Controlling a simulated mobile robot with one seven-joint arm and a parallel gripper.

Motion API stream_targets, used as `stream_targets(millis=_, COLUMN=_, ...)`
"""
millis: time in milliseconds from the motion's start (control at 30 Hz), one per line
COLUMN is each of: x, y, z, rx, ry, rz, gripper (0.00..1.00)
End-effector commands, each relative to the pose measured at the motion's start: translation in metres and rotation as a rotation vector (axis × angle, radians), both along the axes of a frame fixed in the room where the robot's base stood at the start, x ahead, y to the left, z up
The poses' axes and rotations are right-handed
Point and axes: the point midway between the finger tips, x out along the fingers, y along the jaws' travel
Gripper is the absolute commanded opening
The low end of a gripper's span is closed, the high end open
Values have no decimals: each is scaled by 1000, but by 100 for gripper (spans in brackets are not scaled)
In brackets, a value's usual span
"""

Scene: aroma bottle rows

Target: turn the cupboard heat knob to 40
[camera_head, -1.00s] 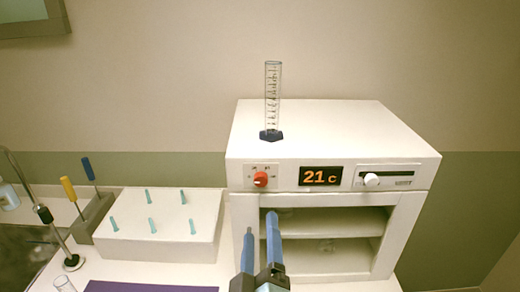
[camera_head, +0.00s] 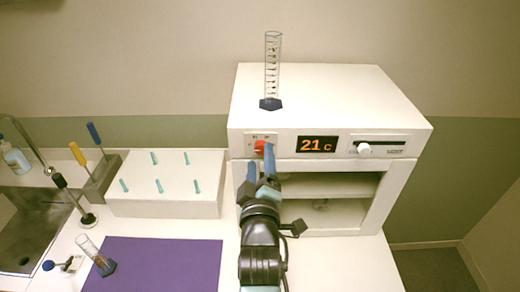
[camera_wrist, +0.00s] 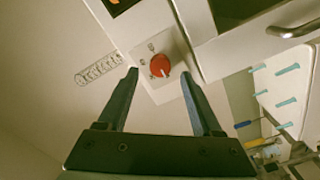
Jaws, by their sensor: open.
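The heat knob (camera_head: 260,146) is a red dial with a white pointer mark on the left of the white cupboard's (camera_head: 340,110) front panel. In the wrist view the red knob (camera_wrist: 160,65) lies ahead of my gripper, between the lines of its two fingers. My gripper (camera_head: 260,165) is open and empty, with its blue-grey fingers just in front of the knob; the fingers (camera_wrist: 160,85) also show in the wrist view. I cannot tell whether they touch the panel. The orange display (camera_head: 317,145) reads 21 c. A finger partly hides the knob in the head view.
A white slider knob (camera_head: 364,149) sits right of the display. A graduated cylinder (camera_head: 271,72) stands on top of the cupboard. A white block with teal pegs (camera_head: 165,200), a purple mat (camera_head: 155,265) and a tilted glass vessel (camera_head: 96,254) are on the left.

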Motion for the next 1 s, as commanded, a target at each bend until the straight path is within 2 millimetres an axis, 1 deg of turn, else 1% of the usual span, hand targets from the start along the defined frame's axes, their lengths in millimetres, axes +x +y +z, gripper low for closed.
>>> stream_targets(millis=33, x=6, y=0, z=2, rx=0, ry=1, rz=1, gripper=67)
stream_targets(millis=200, x=18, y=0, z=1, rx=0, ry=-1, rz=1, gripper=67)
stream_targets(millis=567, x=21, y=0, z=-1, rx=0, ry=0, rz=0, gripper=67)
stream_targets(millis=600, x=21, y=0, z=0, rx=0, ry=0, rz=0, gripper=63)
stream_targets(millis=667, x=21, y=0, z=0, rx=0, ry=0, rz=0, gripper=52)
stream_targets(millis=700, x=21, y=0, z=0, rx=0, ry=0, rz=0, gripper=45)
stream_targets(millis=767, x=21, y=0, z=0, rx=0, ry=0, rz=0, gripper=34)
stream_targets(millis=800, x=21, y=0, z=0, rx=0, ry=1, rz=-1, gripper=27)
stream_targets(millis=933, x=21, y=0, z=-1, rx=0, ry=1, rz=-1, gripper=4)
stream_targets(millis=967, x=21, y=0, z=-1, rx=0, ry=1, rz=-1, gripper=0)
stream_targets(millis=1000, x=21, y=0, z=-1, rx=0, ry=1, rz=0, gripper=0)
